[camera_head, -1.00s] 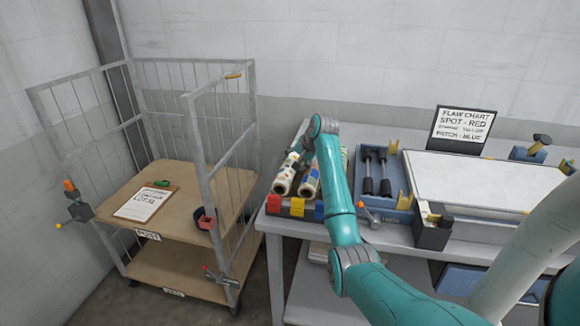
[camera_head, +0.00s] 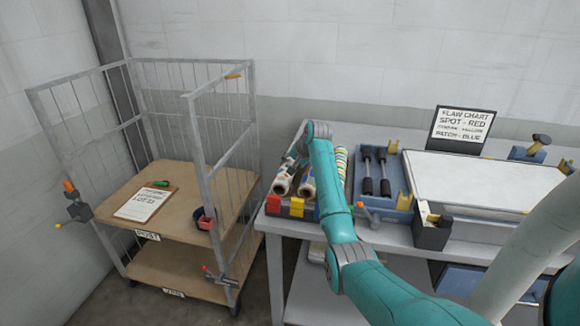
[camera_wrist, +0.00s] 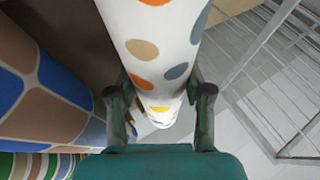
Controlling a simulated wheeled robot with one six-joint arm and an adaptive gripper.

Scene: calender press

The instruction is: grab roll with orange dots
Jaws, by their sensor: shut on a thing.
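The white roll with orange, tan, blue-grey and yellow dots (camera_wrist: 158,48) runs between the two fingers of my gripper (camera_wrist: 160,92) in the wrist view. The fingers are shut on it, one on each side. In the head view the near end of this roll (camera_head: 282,183) shows at the left of the tray (camera_head: 271,206). My gripper (camera_head: 291,160) is over it there, partly hidden by my arm. I cannot tell whether the roll is lifted.
A roll with blue and brown patches (camera_wrist: 45,95) lies close by on the left in the wrist view. A striped roll (camera_head: 341,163) is right of my arm. A wire cart (camera_head: 187,178) stands left of the table, and a blue tool tray (camera_head: 396,209) stands right.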

